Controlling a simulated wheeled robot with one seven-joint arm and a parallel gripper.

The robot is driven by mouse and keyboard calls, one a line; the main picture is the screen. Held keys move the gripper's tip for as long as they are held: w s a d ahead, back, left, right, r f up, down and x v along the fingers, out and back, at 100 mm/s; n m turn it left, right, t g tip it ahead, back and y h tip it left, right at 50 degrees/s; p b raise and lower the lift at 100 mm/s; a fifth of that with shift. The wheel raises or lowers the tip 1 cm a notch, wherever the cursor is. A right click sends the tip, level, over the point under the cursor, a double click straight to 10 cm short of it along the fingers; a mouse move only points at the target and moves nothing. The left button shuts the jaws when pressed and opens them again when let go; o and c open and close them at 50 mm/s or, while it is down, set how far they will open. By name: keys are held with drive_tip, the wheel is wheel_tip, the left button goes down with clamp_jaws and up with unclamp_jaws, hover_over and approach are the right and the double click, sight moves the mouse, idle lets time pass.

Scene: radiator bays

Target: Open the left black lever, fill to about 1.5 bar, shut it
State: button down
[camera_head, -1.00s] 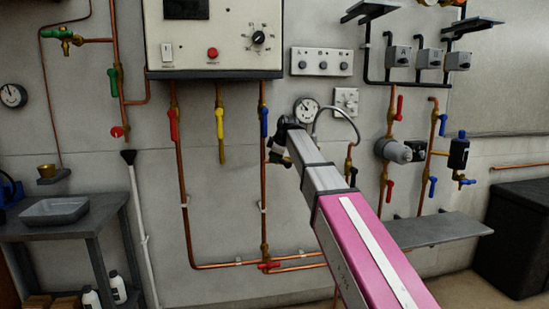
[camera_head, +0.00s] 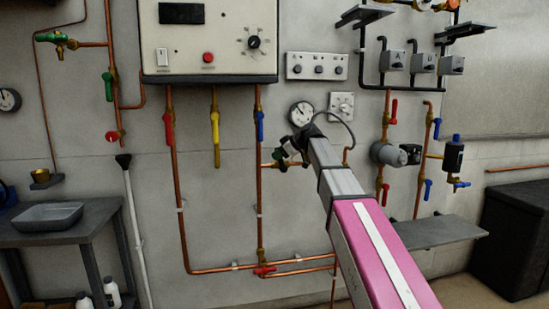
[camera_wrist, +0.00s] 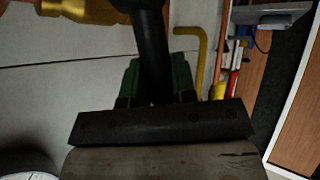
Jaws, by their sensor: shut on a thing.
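My gripper (camera_head: 285,156) is at the brass valve on the left end of the filling loop, beside the copper pipe under the boiler. In the wrist view its green fingertips (camera_wrist: 157,82) are shut on the left black lever (camera_wrist: 152,45), which runs down from the brass valve body (camera_wrist: 85,8). The head view hides most of this lever behind my gripper. The round pressure gauge (camera_head: 301,113) hangs just above my gripper; its needle is too small to read surely. The grey hose (camera_head: 342,124) arches to the right, partly behind my arm.
The white boiler panel (camera_head: 208,38) is above, with red (camera_head: 169,130), yellow (camera_head: 215,128) and blue (camera_head: 260,125) levers below it. A switch box (camera_head: 318,66) is above the gauge. A grey shelf (camera_head: 438,232) juts out at right, and a workbench (camera_head: 85,211) stands at left.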

drive_tip(key=shift+w+d+r+m+y, duration=0.15)
drive_tip(key=shift+d+m+y, duration=0.2)
drive_tip(key=shift+d+y, duration=0.35)
drive_tip(key=shift+w+d+m+y, duration=0.15)
drive_tip(key=shift+d+m+y, duration=0.25)
drive_tip(key=shift+y, duration=0.5)
drive_tip(key=shift+d, duration=0.1)
drive_tip(key=c, duration=0.9)
unclamp_jaws()
drive_tip(key=v, duration=1)
drive_tip(key=shift+s+d, duration=0.1)
drive_tip(key=shift+d, duration=0.3)
drive_tip(key=shift+d, duration=0.1)
